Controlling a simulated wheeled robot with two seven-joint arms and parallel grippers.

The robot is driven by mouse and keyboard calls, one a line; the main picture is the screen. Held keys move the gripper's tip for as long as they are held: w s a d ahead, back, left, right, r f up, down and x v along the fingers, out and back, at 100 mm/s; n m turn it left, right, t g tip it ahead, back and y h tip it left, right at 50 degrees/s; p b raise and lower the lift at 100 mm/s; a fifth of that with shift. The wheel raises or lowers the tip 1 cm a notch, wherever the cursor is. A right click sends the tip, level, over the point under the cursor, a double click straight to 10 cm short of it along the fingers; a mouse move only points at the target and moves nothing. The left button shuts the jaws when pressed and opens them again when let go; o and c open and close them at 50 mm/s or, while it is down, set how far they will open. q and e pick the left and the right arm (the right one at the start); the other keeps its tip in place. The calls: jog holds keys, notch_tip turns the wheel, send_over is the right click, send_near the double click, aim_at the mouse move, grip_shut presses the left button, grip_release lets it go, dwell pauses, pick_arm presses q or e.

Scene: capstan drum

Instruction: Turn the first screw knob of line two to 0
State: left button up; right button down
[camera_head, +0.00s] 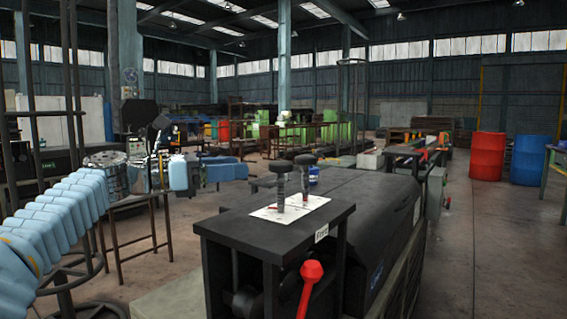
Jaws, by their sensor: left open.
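Two dark screw knobs with round heads stand upright on a white marked plate (262,213) on the black machine's top. One is the left screw knob (280,167), the other the right screw knob (305,161), which stands slightly farther back. The markings are too small to read, so I cannot tell their settings or which belongs to line two. My left gripper (196,175) is open, to the left of the knobs and apart from them. My right gripper is not in view.
A red ball-ended lever (311,272) rises at the machine's front. A small white label (321,233) is on the front edge. A red barrel (487,157) and a blue barrel (530,160) stand far right. A dark metal stand (140,225) is at left.

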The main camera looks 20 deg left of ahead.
aim_at(289, 163)
pick_arm(q)
jog(key=x, duration=1.2)
jog(key=shift+w+d+p, duration=0.15)
jog(key=shift+d+p, duration=0.15)
jog(key=shift+p, duration=0.05)
jog(key=c, duration=0.9)
